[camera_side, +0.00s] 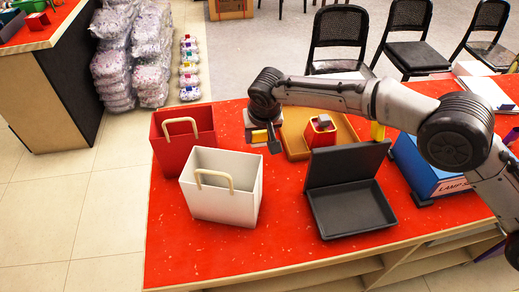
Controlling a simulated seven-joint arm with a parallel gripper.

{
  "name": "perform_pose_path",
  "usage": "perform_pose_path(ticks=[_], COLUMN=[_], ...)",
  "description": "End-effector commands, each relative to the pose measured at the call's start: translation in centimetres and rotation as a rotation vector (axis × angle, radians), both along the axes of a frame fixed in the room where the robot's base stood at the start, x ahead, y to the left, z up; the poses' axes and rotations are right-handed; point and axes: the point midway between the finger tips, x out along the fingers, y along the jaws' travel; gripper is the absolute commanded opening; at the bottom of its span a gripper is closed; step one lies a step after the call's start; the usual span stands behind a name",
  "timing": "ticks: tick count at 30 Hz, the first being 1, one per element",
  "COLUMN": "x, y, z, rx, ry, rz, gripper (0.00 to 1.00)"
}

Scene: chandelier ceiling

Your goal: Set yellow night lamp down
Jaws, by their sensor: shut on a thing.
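My gripper (270,143) hangs above the red counter, to the right of the red bag and at the left edge of the wooden tray. It is shut on a small yellow thing, the yellow night lamp (259,136), which is mostly covered by the fingers. The lamp looks held above the counter, but the gap beneath is hard to judge.
A red bag (170,153) and a white bag (233,209) stand at left. The wooden tray (293,152) holds a red-and-yellow item (320,132). An open black box (360,210) stands in front, a blue box (428,172) at right.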

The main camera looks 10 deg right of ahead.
Motion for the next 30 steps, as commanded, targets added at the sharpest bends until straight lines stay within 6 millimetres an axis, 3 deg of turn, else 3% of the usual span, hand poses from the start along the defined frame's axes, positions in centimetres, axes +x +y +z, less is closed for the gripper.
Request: perform_pose_path(ticks=[11, 24, 25, 30], x=[0.0, 0.0, 0.0, 0.0], y=[0.0, 0.0, 0.0, 0.0], z=[-4.8, -5.4, -5.5, -5.5], rx=[0.000, 0.001, 0.000, 0.000], ry=[-0.001, -0.001, -0.001, -0.001], rz=[0.000, -0.001, -0.001, -0.001], gripper=[0.01, 0.01, 0.58, 0.86])
